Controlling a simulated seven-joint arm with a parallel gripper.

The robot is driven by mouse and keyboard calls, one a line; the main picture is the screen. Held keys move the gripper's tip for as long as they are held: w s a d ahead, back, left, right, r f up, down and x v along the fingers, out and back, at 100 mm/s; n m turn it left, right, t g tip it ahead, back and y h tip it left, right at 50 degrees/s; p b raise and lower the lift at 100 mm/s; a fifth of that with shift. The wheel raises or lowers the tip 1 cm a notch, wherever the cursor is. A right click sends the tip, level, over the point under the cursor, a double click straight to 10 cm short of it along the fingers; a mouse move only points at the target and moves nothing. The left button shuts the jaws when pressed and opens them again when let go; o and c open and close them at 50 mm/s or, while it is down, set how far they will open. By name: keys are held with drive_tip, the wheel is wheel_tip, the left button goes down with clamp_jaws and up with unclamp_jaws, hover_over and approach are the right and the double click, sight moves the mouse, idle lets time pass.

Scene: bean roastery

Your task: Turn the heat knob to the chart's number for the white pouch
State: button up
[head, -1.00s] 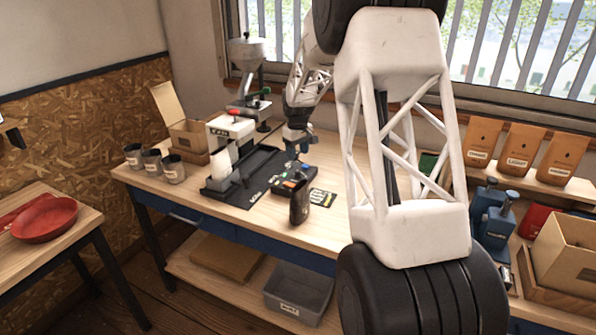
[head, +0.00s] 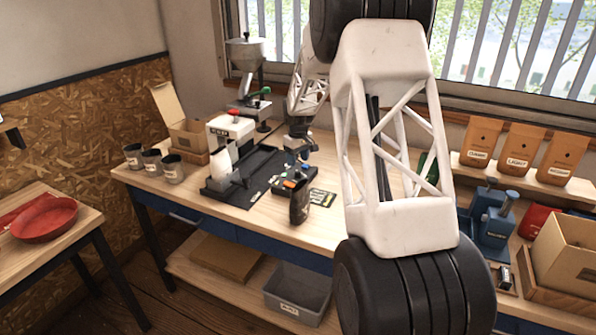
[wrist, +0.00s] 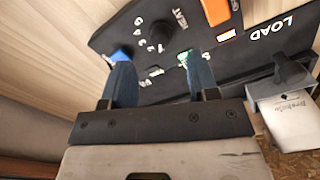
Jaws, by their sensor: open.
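The heat knob (wrist: 160,33) is a dark round knob on the black panel, beside the word HEAT and an arc of white numbers. Its pointer setting is too unclear to read. My gripper (wrist: 160,70) is open, with its two blue fingers apart on either side of the knob's line and nothing between them. In the head view my gripper (head: 298,163) is over the control panel (head: 280,194). A dark card with pale marks (head: 322,197), possibly the chart, lies beside the panel, too small to read.
A dark pouch (head: 300,203) stands at the panel's front edge. An orange switch (wrist: 215,10) is close to the knob. Several metal cups (head: 152,162) stand at the left. The bench front right of the card is clear.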

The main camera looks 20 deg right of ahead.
sight(298, 171)
drive_tip(key=shift+f, duration=2.65)
drive_tip(key=c, duration=0.9)
